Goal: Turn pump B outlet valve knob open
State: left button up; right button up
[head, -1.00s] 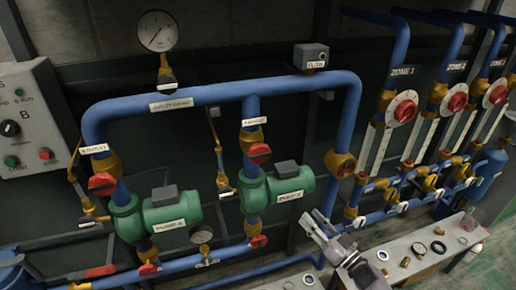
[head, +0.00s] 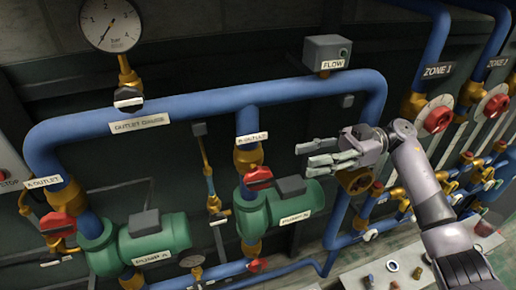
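The pump B outlet valve has a red knob (head: 258,174) on a brass body, on the blue vertical pipe below the "B.OUTLET" label (head: 251,138). Green pump B (head: 262,216) is just below it. My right gripper (head: 306,159) is to the right of the knob in the picture, with its fingers pointing left toward it. The fingers are spread apart and empty, and a gap shows between them and the knob. My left gripper is not in view.
The pump A outlet knob (head: 58,225) is at left above pump A (head: 140,246). The flow box (head: 327,54) sits on the top pipe, and a pressure gauge (head: 110,24) is at upper left. A bench with small parts (head: 392,266) is at lower right.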

aim_at(267, 168)
jog(key=p+x, duration=0.1)
jog(key=x, duration=0.4)
jog(key=s+p+x, duration=0.1)
jog(key=x, duration=0.1)
jog(key=shift+s+a+r+p, duration=0.15)
jog(key=shift+a+r+p, duration=0.05)
jog(key=shift+r+p, duration=0.2)
jog(key=p+x, duration=0.1)
jog(key=x, duration=0.3)
jog(key=shift+a+f, duration=0.2)
jog(key=shift+f, duration=0.1)
jog(key=shift+c, duration=1.2)
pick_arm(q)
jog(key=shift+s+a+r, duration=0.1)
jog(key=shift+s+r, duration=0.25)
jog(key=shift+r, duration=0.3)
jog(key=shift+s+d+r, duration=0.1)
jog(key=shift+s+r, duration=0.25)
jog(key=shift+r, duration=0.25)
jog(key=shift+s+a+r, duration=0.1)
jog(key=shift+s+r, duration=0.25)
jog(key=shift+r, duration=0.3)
pick_arm(e)
grip_shut()
